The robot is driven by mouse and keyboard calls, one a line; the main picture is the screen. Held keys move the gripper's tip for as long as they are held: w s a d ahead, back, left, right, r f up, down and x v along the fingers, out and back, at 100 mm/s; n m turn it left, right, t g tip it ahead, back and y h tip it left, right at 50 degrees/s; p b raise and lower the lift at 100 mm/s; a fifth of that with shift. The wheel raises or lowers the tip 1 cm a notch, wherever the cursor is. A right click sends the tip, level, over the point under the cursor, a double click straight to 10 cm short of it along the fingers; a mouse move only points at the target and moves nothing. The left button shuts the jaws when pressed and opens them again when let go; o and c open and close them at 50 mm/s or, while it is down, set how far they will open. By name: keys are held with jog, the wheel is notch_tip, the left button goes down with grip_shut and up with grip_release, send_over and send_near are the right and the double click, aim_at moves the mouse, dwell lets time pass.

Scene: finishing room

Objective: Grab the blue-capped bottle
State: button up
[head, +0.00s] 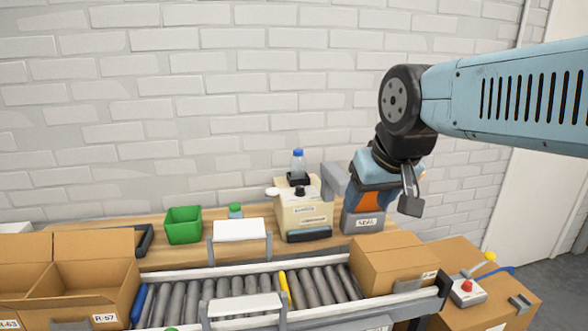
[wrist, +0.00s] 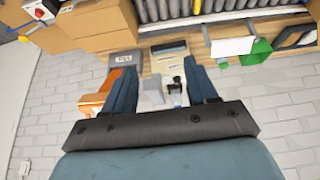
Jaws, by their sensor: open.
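The blue-capped bottle (head: 298,165) is clear and stands upright on a small black platform on top of a beige machine (head: 304,218) in the head view. In the wrist view, which is upside down, the bottle (wrist: 177,101) shows small between my fingers, beyond them. My gripper (head: 410,203) hangs to the right of the bottle in the head view, apart from it. In the wrist view my gripper (wrist: 162,72) has its two fingers spread wide with nothing between them.
A grey bin marked SEAL (head: 364,222) with orange and blue contents stands right of the machine. A green bin (head: 183,226) and a green-capped bottle (head: 235,211) stand left. A roller conveyor (head: 235,290) with cardboard boxes (head: 394,264) runs in front. A brick wall (head: 200,90) is behind.

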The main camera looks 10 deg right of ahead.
jog(key=o, duration=0.5)
jog(key=shift+m+g, duration=0.3)
jog(key=shift+m, duration=0.5)
jog(key=w+r, duration=0.1)
jog(key=w, duration=0.1)
jog(key=w+r, duration=0.1)
jog(key=w, duration=0.2)
jog(key=w+r, duration=0.2)
jog(key=w, duration=0.1)
jog(key=shift+w, duration=0.25)
jog(key=shift+c, duration=0.2)
jog(key=m+g+h, duration=0.2)
jog(key=m+h, duration=0.1)
jog(key=m, duration=0.4)
send_over(299, 158)
jog(key=s+a, duration=0.1)
jog(key=a, duration=0.2)
notch_tip(299, 158, down, 3)
jog(key=x, duration=0.7)
jog(key=shift+d+f, duration=0.25)
jog(key=shift+d, duration=0.1)
jog(key=shift+x, duration=2.7)
